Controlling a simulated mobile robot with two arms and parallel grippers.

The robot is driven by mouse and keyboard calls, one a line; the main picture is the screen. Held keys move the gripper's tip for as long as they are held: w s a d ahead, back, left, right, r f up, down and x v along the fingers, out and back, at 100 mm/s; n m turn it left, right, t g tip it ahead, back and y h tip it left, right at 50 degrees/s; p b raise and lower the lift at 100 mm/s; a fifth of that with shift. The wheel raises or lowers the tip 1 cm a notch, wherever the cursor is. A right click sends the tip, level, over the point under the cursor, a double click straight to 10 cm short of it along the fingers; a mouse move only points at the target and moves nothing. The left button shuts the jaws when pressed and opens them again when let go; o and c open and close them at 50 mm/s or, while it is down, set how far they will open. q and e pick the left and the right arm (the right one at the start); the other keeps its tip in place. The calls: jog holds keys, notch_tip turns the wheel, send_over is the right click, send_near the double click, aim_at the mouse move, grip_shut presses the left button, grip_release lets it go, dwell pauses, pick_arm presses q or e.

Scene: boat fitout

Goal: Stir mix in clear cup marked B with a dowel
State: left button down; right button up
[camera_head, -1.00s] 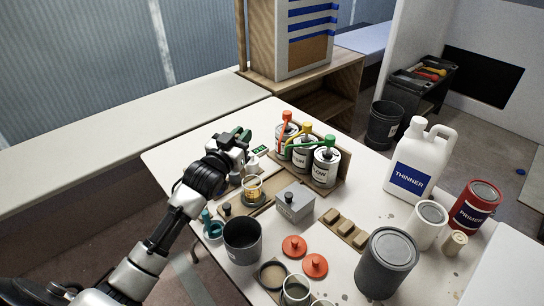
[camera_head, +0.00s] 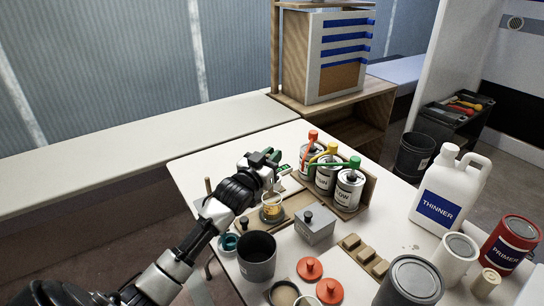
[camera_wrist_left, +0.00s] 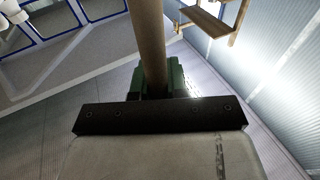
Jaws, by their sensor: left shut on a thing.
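A clear cup (camera_head: 272,209) with an amber mix stands on the table at the front of the wooden board; I cannot read a B on it. My left gripper (camera_head: 270,158), with green fingers, is above the cup. It is shut on a wooden dowel (camera_wrist_left: 148,45), which shows between the fingers in the left wrist view. In the head view I cannot make out the dowel clearly, nor whether its end is in the mix. The left wrist view does not show the cup. My right gripper is not in view.
Several cans with coloured pump tops (camera_head: 327,176) stand close right of the gripper. A white thinner jug (camera_head: 447,190) is farther right. The table's back left corner is clear.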

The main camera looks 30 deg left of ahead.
pick_arm(q)
notch_tip(320, 180, down, 7)
jog(key=b, duration=0.4)
jog(key=shift+w+f, duration=0.2)
jog(key=shift+w, duration=0.25)
